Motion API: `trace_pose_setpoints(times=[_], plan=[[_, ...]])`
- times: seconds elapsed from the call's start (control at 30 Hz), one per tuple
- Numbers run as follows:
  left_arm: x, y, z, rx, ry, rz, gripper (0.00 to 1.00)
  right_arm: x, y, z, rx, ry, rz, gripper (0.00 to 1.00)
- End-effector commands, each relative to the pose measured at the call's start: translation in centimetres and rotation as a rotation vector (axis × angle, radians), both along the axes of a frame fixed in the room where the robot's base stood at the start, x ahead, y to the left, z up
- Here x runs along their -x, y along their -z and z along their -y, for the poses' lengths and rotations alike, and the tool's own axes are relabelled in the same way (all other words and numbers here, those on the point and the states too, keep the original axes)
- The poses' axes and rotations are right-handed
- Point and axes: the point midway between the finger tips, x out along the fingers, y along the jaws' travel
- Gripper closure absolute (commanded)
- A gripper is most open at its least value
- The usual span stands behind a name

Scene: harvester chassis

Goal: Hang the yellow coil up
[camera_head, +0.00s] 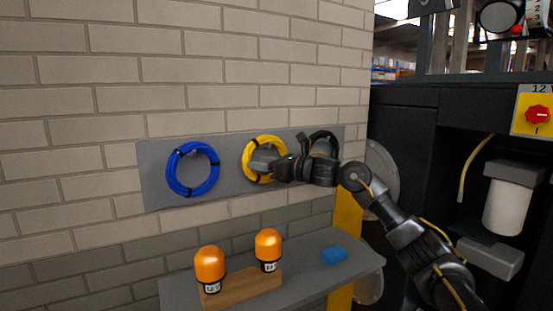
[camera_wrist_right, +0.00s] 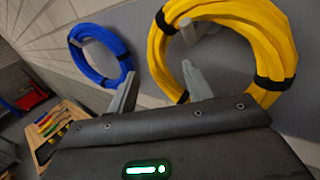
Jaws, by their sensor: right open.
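The yellow coil (camera_head: 247,157), bound with black ties, is on the grey wall panel (camera_head: 226,181), right of the blue coil. In the wrist view the yellow coil (camera_wrist_right: 266,32) is close at the upper right, with a grey peg (camera_wrist_right: 189,32) inside its ring. My right gripper (camera_head: 265,160) is at the coil and covers part of it. Its jaws (camera_wrist_right: 160,90) are open, with the coil's left side appearing between the fingers; contact cannot be told. My left gripper is not in view.
A blue coil (camera_head: 171,171) hangs at the panel's left. A black coil (camera_head: 327,136) is at its right, partly behind my arm. Below, a grey shelf (camera_head: 310,268) bears two orange-capped items (camera_head: 209,264) on a wooden block and a blue block (camera_head: 333,255). Dark machinery (camera_head: 408,140) stands right.

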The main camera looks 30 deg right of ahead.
Motion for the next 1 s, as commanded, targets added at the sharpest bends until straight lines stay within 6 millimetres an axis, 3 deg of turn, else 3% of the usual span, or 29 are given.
trace_pose_setpoints(times=[0.13,0.6,1.0], plan=[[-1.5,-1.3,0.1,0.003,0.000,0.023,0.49,-1.8,-0.2,-1.1,-0.001,-0.002,-0.002,0.50],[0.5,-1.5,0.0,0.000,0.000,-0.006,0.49,-2.9,0.1,-1.8,0.001,-0.002,0.001,0.50],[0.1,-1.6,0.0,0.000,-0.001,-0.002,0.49,-2.8,0.1,-1.8,0.001,-0.002,-0.001,1.00]])
